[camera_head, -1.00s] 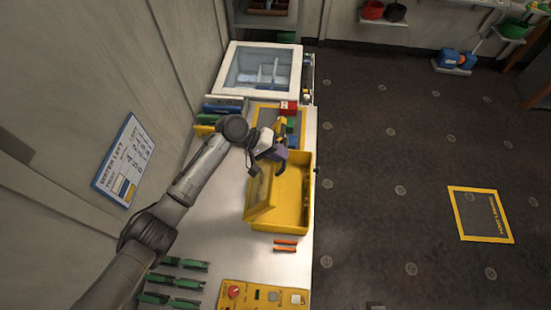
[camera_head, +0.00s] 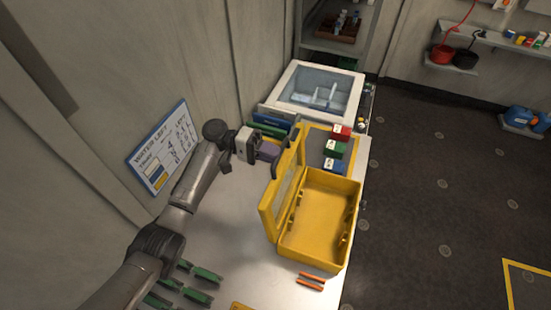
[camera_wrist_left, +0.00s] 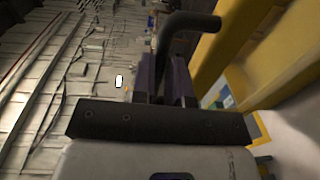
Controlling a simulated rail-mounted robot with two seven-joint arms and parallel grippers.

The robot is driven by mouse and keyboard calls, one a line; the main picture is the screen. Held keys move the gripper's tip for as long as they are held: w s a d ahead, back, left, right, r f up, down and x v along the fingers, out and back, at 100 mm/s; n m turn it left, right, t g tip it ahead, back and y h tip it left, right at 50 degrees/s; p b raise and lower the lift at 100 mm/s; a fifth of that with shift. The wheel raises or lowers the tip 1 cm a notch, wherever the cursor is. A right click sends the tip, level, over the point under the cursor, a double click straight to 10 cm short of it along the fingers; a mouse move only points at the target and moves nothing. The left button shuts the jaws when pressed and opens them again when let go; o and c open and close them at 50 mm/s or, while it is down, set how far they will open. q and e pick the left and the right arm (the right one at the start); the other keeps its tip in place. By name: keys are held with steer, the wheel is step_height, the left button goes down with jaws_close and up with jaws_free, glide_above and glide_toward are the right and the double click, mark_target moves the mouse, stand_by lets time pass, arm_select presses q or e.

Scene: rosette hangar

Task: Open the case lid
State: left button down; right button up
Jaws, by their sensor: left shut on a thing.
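The yellow case (camera_head: 325,225) stands open on the bench, its empty inside showing in the head view. Its windowed lid (camera_head: 275,205) is raised about upright along the case's left side. My left gripper (camera_head: 268,150) is beside the lid's far upper end. In the left wrist view the gripper (camera_wrist_left: 163,75) is shut on a dark bent handle (camera_wrist_left: 190,20), with the yellow lid (camera_wrist_left: 290,50) close on the right. The exact contact is partly hidden by the fingers. My right gripper is not in view.
A white-framed glass-topped box (camera_head: 310,68) stands further back. Orange strips (camera_head: 311,281) lie in front. A wall board (camera_head: 160,145) hangs left of my arm.

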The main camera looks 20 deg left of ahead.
arm_select(q)
steer(key=shift+a, duration=0.15)
stand_by(0.3)
steer(key=c, duration=1.1)
jaws_free()
steer(key=a, duration=0.2)
steer(key=a+b, duration=0.1)
steer(key=a, duration=0.2)
steer(key=a+b, duration=0.1)
steer(key=a, duration=0.1)
steer(key=shift+w+a+r, duration=0.15)
steer(key=shift+w+a, duration=0.1)
